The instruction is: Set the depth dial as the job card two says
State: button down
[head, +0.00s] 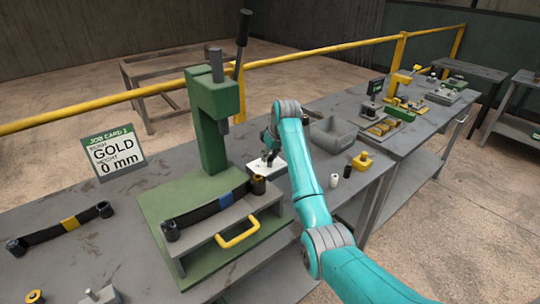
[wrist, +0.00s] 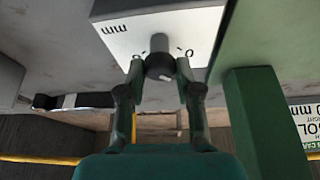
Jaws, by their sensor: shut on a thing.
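The job card (head: 115,152) stands at the left in the head view. It reads "GOLD" and "0 mm"; its number in the header is too small to be sure of. The depth dial (head: 281,163) is a white plate beside the green press, partly hidden by my arm. In the wrist view the dial plate (wrist: 120,38) shows "mm" and a "0" near the right finger. Its dark round knob (wrist: 158,62) sits between my fingertips. My gripper (wrist: 160,75) is shut on the knob, one finger on each side. Where the knob points is unclear.
The green press (head: 212,130) with its lever stands left of the dial. A yellow-handled fixture (head: 238,232) holding a dark strap is in front. A grey bin (head: 335,137), a yellow block (head: 362,160) and small cylinders stand to the right. Another strap (head: 60,230) lies at left.

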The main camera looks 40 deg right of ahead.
jog(key=shift+n+y, duration=0.3)
jog(key=shift+n, duration=0.4)
jog(key=c, duration=0.8)
grip_release()
jog(key=shift+o, duration=0.2)
jog(key=v, duration=1.2)
jog(key=shift+s+f, duration=0.1)
jog(key=shift+s, duration=0.05)
